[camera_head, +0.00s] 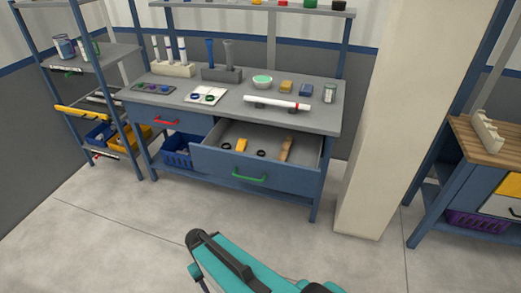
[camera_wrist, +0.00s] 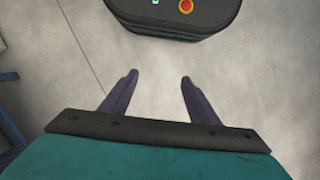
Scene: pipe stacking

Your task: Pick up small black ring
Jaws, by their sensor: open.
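A black ring (camera_head: 225,146) lies in the open drawer (camera_head: 245,178) of the blue workbench, left of a yellow block (camera_head: 241,145). Another black ring (camera_head: 261,153) lies right of that block, beside a brown wooden piece (camera_head: 285,149). I cannot tell at this size which ring is smaller. My gripper (camera_wrist: 159,79) is open and empty in the wrist view, with bare floor between its fingers. No ring shows in the wrist view. In the head view, my teal arm is at the bottom, well apart from the drawer.
The grey bench top (camera_head: 220,115) holds a white pipe (camera_head: 277,103), a bowl (camera_head: 262,82) and a white plate with rings (camera_head: 207,96). A shelf rack (camera_head: 90,70) stands left. A cream pillar (camera_head: 375,120) stands right of the bench. The floor (camera_head: 130,220) in front is clear.

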